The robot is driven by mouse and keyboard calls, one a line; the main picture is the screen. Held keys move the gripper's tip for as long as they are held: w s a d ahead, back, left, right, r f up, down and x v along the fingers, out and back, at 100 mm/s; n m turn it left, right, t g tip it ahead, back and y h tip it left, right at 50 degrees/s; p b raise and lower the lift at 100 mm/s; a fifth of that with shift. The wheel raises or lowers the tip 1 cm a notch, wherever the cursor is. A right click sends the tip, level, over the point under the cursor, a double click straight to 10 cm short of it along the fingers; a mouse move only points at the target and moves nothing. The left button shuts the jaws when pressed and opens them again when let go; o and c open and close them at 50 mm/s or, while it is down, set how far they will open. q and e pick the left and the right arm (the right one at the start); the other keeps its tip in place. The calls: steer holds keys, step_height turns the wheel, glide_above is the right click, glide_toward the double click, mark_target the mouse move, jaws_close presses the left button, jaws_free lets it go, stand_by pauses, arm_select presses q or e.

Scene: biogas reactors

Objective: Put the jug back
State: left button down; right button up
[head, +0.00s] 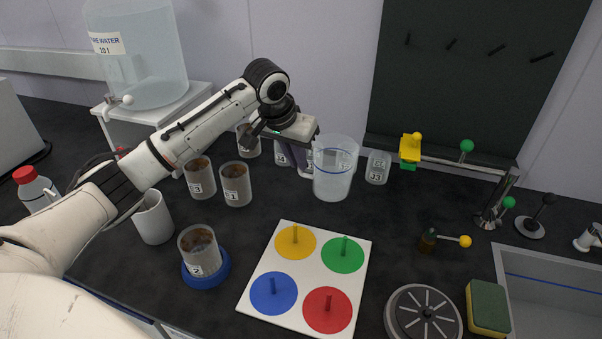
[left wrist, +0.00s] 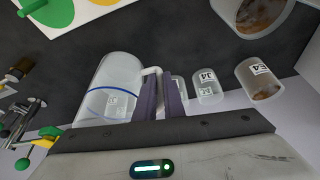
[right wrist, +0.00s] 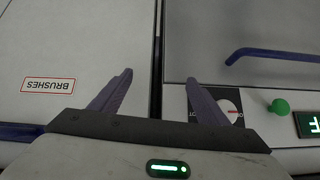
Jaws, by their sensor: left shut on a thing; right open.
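The clear jug (head: 334,172) stands upright on the dark bench towards the back, right of my left gripper (head: 303,165). My left gripper is shut on the jug's handle at its left side. In the left wrist view the jug (left wrist: 108,90) shows a blue line, and its handle lies between the purple fingers (left wrist: 160,98). I cannot tell whether the jug touches the bench. My right gripper (right wrist: 160,95) is open and empty in the right wrist view, in front of cabinet fronts.
Labelled brown-filled beakers (head: 236,190) stand left of the jug, and clear labelled beakers (head: 377,168) stand close by it. A white board (head: 258,254) with coloured discs lies in front. A water tank (head: 150,60) stands on a white stand at the back left. A sink (head: 550,275) is at right.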

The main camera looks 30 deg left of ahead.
mark_target(299, 174)
arm_select(q)
steer(key=shift+w+f, duration=0.1)
steer(key=shift+f, duration=1.8)
steer(key=shift+f, duration=0.1)
steer(key=c, duration=1.9)
jaws_free()
steer(key=shift+f, duration=0.1)
steer(key=shift+o, duration=0.2)
steer(key=shift+r, duration=0.25)
steer(key=v, duration=1.2)
